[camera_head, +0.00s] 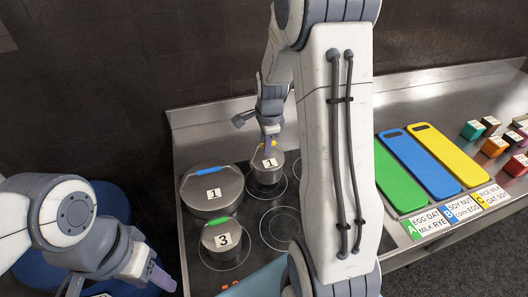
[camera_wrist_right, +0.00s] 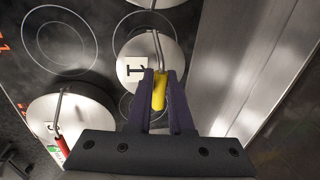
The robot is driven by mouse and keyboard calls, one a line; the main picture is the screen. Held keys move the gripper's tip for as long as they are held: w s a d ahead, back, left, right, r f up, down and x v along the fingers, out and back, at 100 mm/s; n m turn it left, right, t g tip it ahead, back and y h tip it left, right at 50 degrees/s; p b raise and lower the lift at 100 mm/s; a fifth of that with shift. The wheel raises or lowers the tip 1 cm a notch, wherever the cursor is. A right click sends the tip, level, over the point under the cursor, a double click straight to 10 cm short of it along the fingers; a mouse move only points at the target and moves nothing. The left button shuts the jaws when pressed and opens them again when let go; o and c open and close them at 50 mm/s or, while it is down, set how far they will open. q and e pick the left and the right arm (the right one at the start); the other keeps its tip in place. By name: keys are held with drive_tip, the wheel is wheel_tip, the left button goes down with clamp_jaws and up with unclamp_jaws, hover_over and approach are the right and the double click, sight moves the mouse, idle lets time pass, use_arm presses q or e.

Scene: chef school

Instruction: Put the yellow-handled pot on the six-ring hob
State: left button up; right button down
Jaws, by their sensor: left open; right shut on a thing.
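The yellow-handled pot (camera_head: 266,176) is a small steel pot with a lid and a white label "1". It is at the back of the black hob (camera_head: 238,262), over a rear ring; I cannot tell whether it touches the glass. My right gripper (camera_head: 269,143) comes down from above and is shut on its yellow handle. In the right wrist view, the gripper's purple fingers (camera_wrist_right: 161,92) are either side of the yellow handle, and the pot (camera_wrist_right: 135,50) is below. My left gripper (camera_head: 152,279) is open and empty at the lower left, away from the hob.
A larger blue-handled pot (camera_head: 213,203) stands left of the held pot, and a green-handled pot (camera_head: 221,253) stands in front. Rings show at the centre. My right arm hides the hob's right part. Green, blue and yellow boards (camera_head: 451,153) and several small blocks (camera_head: 494,147) lie rightward.

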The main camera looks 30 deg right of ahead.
sight(264, 157)
drive_tip(key=shift+w+f, duration=0.15)
drive_tip(key=shift+w, duration=0.05)
wheel_tip(264, 157, down, 3)
drive_tip(key=shift+f+p, duration=0.15)
drive_tip(key=shift+p, duration=0.45)
drive_tip(key=shift+f, duration=0.25)
drive_tip(key=shift+f, duration=0.2)
drive_tip(key=c, duration=0.8)
unclamp_jaws()
